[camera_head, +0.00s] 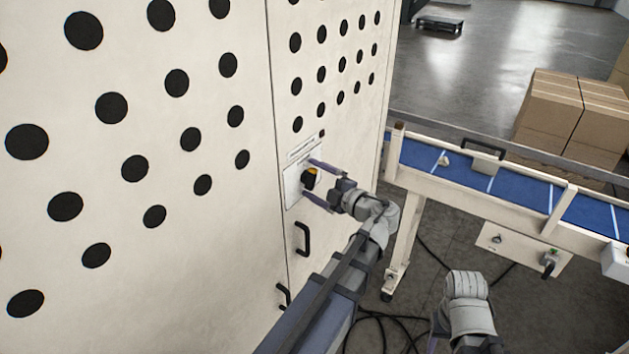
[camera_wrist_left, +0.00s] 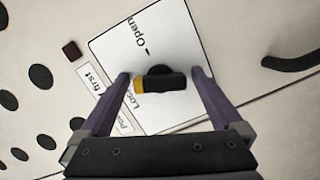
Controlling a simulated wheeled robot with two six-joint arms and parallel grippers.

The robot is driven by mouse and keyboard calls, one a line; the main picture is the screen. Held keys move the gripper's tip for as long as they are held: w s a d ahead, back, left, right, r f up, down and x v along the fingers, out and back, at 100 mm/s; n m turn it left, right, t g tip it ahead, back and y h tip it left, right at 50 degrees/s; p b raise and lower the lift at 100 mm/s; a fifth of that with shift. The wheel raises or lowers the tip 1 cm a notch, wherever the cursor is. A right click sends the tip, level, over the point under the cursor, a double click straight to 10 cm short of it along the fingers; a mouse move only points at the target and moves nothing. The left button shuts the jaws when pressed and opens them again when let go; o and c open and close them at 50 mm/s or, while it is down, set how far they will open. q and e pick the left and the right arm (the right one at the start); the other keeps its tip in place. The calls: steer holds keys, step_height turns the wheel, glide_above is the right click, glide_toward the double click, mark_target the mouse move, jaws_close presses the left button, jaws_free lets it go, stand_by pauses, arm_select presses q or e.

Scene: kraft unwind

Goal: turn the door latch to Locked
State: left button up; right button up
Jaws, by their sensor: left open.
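The door latch (camera_head: 309,179) is a black turn knob with a yellow end, on a white plate (camera_head: 291,190) on the perforated cream panel. In the left wrist view the latch (camera_wrist_left: 172,82) lies nearly level, its yellow end pointing left. The plate (camera_wrist_left: 185,48) reads "Open" above that end, and a partly hidden word starting "Loc" stands below it. My left gripper (camera_wrist_left: 159,75) is open, one finger on each side of the latch. A small gap shows at each finger; I cannot tell whether either touches.
A black handle (camera_head: 303,239) sits below the plate, and another handle (camera_head: 283,296) is lower left. A blue conveyor (camera_head: 520,190) with a cream frame stands close on the right. Cardboard boxes (camera_head: 572,110) are behind it. Dark cables lie on the floor.

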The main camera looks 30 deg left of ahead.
arm_select(q)
steer(key=shift+d, duration=0.1)
steer(key=shift+w+f+v, duration=0.1)
steer(key=shift+w+v, duration=0.1)
steer(key=shift+v, duration=0.75)
steer(key=shift+w+f+v, duration=0.1)
steer(key=shift+w+v, duration=0.05)
steer(key=shift+v, duration=0.8)
steer(key=shift+w+v, duration=0.2)
steer(key=shift+v, duration=0.75)
steer(key=shift+d, duration=0.15)
steer(key=s+d+f+m+g+h+b, duration=0.1)
steer(key=s+d+f+m+h+b, duration=0.25)
steer(key=f+m, duration=0.5)
steer(key=s+d+f+m+g+h+b, duration=0.1)
steer(key=s+d+f+m+h+b, duration=0.25)
steer(key=f+m, duration=0.5)
steer(key=s+d+f+m+g+h+b, duration=0.1)
steer(key=s+d+f+m+h, duration=0.3)
steer(key=d, duration=0.5)
steer(key=s+d+f+m+g+h+b, duration=0.1)
steer(key=s+d+f+m+h, duration=0.3)
steer(key=d+f+m, duration=0.4)
steer(key=s+f+m, duration=0.1)
steer(key=m, duration=0.2)
steer(key=shift+d+m+g+b, duration=0.3)
steer(key=shift+d, duration=0.05)
